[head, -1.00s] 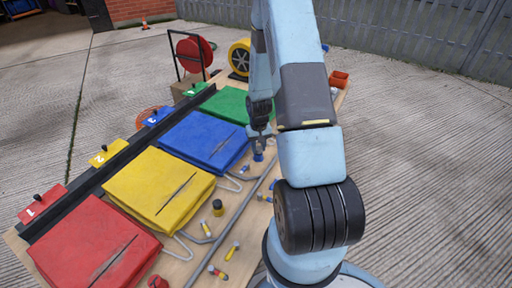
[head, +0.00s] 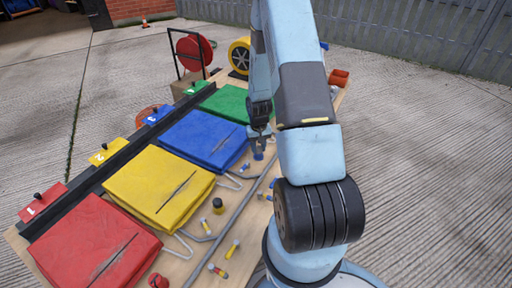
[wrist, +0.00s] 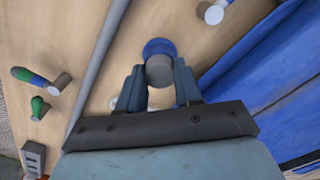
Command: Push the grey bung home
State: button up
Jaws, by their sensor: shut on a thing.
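A grey bung (wrist: 159,72), a short round plug, sits between the fingers of my gripper (wrist: 160,68) in the wrist view. My gripper is shut on it. A blue round piece (wrist: 158,46) shows just beyond the bung, against it; I cannot tell how deep the bung sits in it. In the head view my gripper (head: 259,147) points down over the board beside the blue pad, with blue (head: 258,155) at its tips. The bung itself is hidden there.
The wooden board (head: 222,226) carries red, yellow, blue (head: 203,140) and green pads. A grey pipe (wrist: 100,60) runs beside my gripper. Several small coloured fittings (wrist: 38,105) lie nearby. A grey-topped blue fitting (wrist: 214,13) is close to the blue pad's edge.

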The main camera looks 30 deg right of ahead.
jog(key=shift+f, duration=0.1)
jog(key=shift+s+f, duration=0.15)
jog(key=shift+f, duration=0.1)
grip_shut()
jog(key=shift+s+f, duration=0.1)
jog(key=shift+f, duration=0.05)
jog(key=o, duration=0.7)
grip_release()
jog(key=shift+o, duration=2)
jog(key=shift+w+r, duration=0.2)
jog(key=shift+r, duration=0.25)
notch_tip(320, 180, up, 14)
jog(key=shift+f, duration=0.15)
